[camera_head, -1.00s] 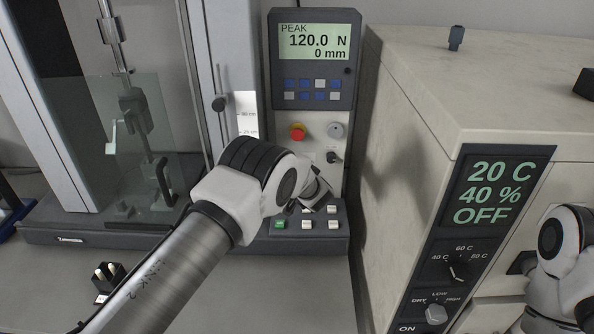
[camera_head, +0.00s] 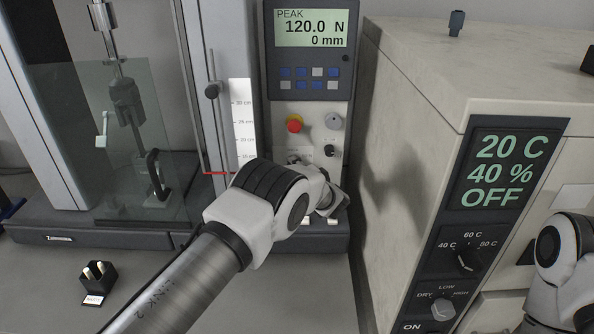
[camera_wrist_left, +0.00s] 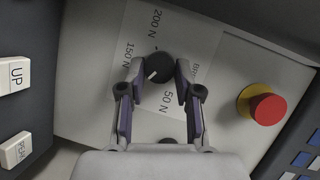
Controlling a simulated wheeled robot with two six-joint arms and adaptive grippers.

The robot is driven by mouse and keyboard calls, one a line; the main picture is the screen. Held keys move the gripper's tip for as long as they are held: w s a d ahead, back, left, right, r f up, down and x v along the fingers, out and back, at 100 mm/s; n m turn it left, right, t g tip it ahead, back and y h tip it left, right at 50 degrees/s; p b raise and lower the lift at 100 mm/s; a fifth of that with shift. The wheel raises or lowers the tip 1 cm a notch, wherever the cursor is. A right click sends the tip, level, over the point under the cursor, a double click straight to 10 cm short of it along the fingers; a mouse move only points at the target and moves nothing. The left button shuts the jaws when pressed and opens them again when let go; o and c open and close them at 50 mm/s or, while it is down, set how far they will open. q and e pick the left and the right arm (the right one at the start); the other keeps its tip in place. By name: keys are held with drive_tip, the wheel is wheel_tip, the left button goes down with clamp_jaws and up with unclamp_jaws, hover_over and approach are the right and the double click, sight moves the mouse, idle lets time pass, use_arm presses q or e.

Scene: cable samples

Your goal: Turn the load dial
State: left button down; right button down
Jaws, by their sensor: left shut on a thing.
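The load dial (camera_wrist_left: 157,63) is a round black knob with a white pointer line, on a pale panel in the left wrist view. Labels 200 N, 150 N and 50 N stand around it. The pointer aims to the lower left, between 150 N and 50 N; a finger covers any label there. My left gripper (camera_wrist_left: 153,82) has one finger on each side of the dial and is shut on it. In the head view my left wrist and arm (camera_head: 262,200) hide the dial. Of my right arm, only white links (camera_head: 562,262) show at the right edge.
A red stop button (camera_head: 295,124) sits close beside the dial, and it shows in the left wrist view too (camera_wrist_left: 267,109). The display (camera_head: 312,30) reads PEAK 120.0 N, 0 mm. A beige chamber (camera_head: 420,140) stands to the right.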

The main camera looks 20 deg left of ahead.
use_arm(q)
drive_tip(key=shift+a+r, duration=0.15)
drive_tip(key=shift+r, duration=0.1)
drive_tip(key=c, duration=0.8)
unclamp_jaws()
drive_tip(key=shift+w, duration=0.1)
drive_tip(key=shift+w+a+f, duration=0.1)
drive_tip(key=shift+a+f, duration=0.1)
drive_tip(key=shift+f, duration=0.05)
drive_tip(key=v, duration=0.7)
drive_tip(key=shift+s+d, duration=0.2)
